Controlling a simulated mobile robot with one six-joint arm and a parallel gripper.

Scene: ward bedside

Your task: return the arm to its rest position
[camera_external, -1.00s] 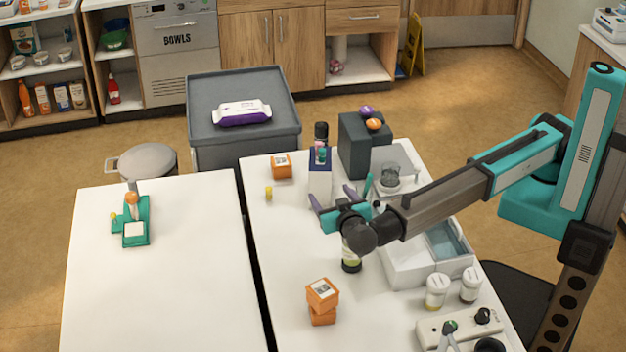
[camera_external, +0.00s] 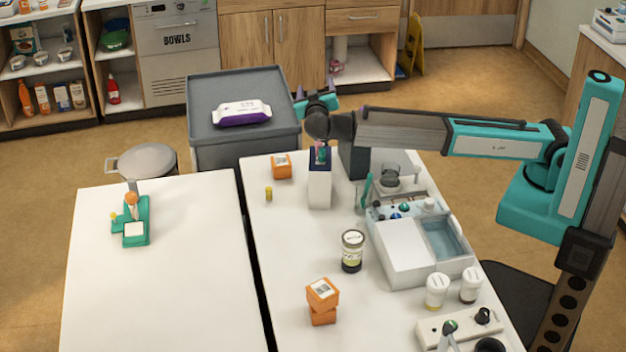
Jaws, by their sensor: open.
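My arm, teal and dark grey, reaches leftward from its column at the right. My gripper (camera_external: 315,98) is raised over the far end of the right-hand white table, near the grey cart. Its jaws are open and nothing shows between them. Its wrist hides part of the dark dispenser (camera_external: 354,162) and the top of the white and dark blue box (camera_external: 319,187).
Orange boxes (camera_external: 322,300) are stacked near the front; another orange box (camera_external: 281,166) stands at the back. A white tray unit (camera_external: 405,252) and two white-lidded jars stand at the right. Wipes (camera_external: 241,113) lie on the grey cart (camera_external: 205,92). The left table (camera_external: 180,290) is mostly clear.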

